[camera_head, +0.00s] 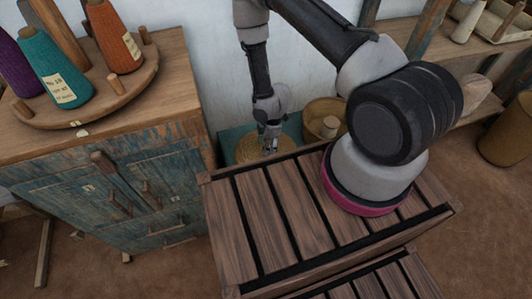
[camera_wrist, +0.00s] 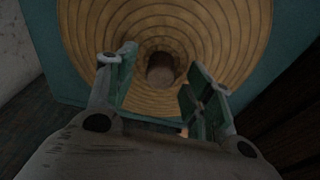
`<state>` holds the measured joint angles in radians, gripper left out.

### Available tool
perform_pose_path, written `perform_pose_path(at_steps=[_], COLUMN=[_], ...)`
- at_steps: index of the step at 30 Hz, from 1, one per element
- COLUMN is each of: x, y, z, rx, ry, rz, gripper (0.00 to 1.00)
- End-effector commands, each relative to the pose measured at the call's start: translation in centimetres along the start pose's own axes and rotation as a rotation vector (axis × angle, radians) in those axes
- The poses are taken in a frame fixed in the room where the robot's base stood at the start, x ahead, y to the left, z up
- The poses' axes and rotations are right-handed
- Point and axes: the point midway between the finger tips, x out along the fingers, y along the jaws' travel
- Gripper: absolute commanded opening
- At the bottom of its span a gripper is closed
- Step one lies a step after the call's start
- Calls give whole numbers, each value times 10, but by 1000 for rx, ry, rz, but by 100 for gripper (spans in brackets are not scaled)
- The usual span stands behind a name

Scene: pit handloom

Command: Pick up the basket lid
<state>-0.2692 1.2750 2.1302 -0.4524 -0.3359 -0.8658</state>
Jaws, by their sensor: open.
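The basket lid is a round, straw-coloured woven disc with concentric rings; it fills much of the wrist view (camera_wrist: 225,40) and shows partly in the head view (camera_head: 249,150). A round brown knob (camera_wrist: 160,70) stands at its centre. My gripper (camera_head: 270,143) hangs over the lid, pointing down. In the wrist view my gripper (camera_wrist: 162,82) is open, its two green-padded fingers apart, with the knob seen between and beyond their tips. No contact with the knob is visible. In the head view the gripper and the slatted top hide part of the lid.
The lid lies over a teal surface (camera_head: 229,137) by the white wall. A tan basket (camera_head: 322,107) stands to its right. A dark slatted wooden top (camera_head: 255,215) is in front. A worn blue cabinet (camera_head: 100,185) with thread cones (camera_head: 60,78) stands left.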

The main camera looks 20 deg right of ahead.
Motion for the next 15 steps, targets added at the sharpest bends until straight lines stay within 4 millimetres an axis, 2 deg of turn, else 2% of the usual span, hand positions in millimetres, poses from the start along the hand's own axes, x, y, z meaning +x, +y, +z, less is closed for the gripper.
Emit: perform_pose_path(at_steps=[3, 10, 15], x=[11, 12, 12], y=[0, 0, 0], z=[0, 0, 0], rx=[0, 1, 1], ry=[0, 0, 0], rz=[0, 1, 0], gripper=[52, 52, 21])
